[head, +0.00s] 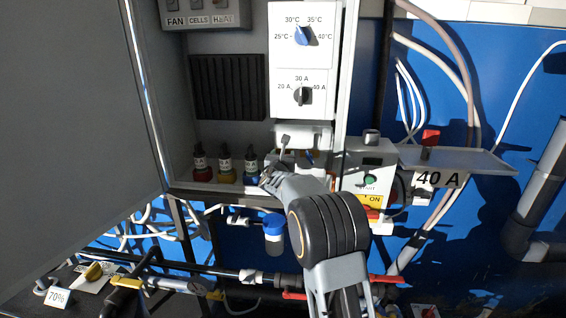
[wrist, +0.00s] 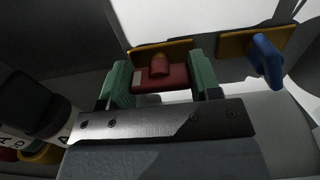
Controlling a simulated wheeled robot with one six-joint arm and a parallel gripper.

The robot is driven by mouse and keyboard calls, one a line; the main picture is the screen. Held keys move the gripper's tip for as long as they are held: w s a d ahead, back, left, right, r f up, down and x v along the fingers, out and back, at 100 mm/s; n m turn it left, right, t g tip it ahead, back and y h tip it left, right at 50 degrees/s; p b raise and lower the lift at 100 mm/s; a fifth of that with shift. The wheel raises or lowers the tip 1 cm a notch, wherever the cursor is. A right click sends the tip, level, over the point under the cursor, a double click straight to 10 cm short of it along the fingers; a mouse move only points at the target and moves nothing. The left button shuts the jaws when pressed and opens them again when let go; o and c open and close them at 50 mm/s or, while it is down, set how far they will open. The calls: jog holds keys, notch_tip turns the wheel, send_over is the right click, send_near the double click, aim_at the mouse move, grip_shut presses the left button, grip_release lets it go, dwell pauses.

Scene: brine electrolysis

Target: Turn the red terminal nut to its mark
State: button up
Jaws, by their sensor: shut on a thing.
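In the head view my gripper (head: 272,179) reaches into the cabinet's lower part, and my arm hides the nut there.
A blue handle (wrist: 267,60) on a second brass plate stands close to the right of my gripper. Dark bottles with red, yellow and blue bases (head: 224,164) stand left of it in the cabinet. A shelf (head: 462,158) with a 40 A label juts out at right.

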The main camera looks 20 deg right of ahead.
jog(key=o, duration=0.9)
jog(key=b+v, duration=0.4)
jog(key=v, duration=1)
